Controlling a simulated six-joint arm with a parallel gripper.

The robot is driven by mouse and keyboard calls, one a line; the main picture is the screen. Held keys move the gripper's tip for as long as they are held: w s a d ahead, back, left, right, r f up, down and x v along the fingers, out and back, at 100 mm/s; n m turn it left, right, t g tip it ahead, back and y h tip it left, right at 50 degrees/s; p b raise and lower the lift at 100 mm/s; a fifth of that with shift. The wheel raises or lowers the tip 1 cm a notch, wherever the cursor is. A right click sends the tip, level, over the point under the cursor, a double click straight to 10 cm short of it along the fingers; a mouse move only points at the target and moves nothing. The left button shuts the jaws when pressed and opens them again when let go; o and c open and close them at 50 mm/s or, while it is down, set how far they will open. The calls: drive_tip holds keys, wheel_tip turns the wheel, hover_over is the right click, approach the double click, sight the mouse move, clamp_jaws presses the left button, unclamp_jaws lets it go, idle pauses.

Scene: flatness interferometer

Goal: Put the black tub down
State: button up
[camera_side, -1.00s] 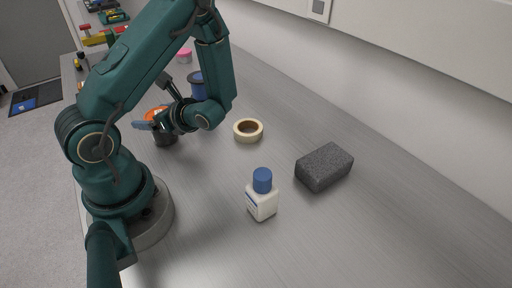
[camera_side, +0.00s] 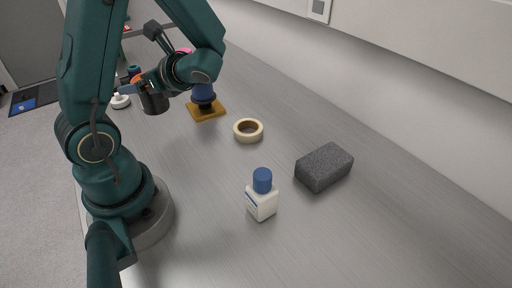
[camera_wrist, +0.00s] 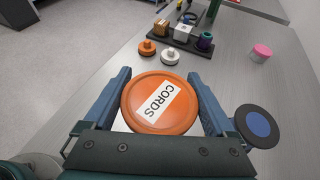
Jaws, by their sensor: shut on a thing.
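The black tub (camera_side: 153,103) shows in the side view below my gripper (camera_side: 146,88), its dark wall upright. In the wrist view its orange lid (camera_wrist: 160,103), labelled CORDS, fills the space between the two blue fingers of my gripper (camera_wrist: 160,98). My gripper is shut on the tub. The tub seems to be held above the bench, but the gap under it is hard to judge. Its lower part is hidden in the wrist view.
A blue-topped black piece (camera_wrist: 258,126) on an ochre base (camera_side: 206,111) stands close to the right. An orange knob (camera_wrist: 147,48), white knob (camera_wrist: 169,57), black rack (camera_wrist: 190,44) and pink tub (camera_wrist: 261,53) lie beyond. Tape (camera_side: 248,131), bottle (camera_side: 262,200) and dark block (camera_side: 324,167) are nearer the side camera.

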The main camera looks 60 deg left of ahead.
drive_tip(key=d+f+n+g+h, duration=0.1)
drive_tip(key=d+n+g+h, duration=0.45)
drive_tip(key=d, duration=0.95)
drive_tip(key=d+f+n+g+h, duration=0.25)
drive_tip(key=d+n+h, duration=0.5)
drive_tip(key=d, duration=0.65)
drive_tip(key=w+d+r+n+t+h, duration=0.5)
drive_tip(key=w+d+n+h, duration=0.5)
drive_tip(key=w+d+n, duration=0.15)
drive_tip(key=shift+n+h, duration=0.25)
drive_tip(key=shift+h, duration=0.05)
drive_tip(key=f+x, duration=0.1)
drive_tip(key=x, duration=0.3)
drive_tip(key=f+x, duration=0.1)
drive_tip(key=x, duration=0.4)
drive_tip(key=w+f+x, duration=0.1)
drive_tip(key=x, duration=0.3)
drive_tip(key=shift+a, duration=0.15)
drive_tip(key=shift+f+t, duration=0.3)
drive_tip(key=shift+f, duration=1.3)
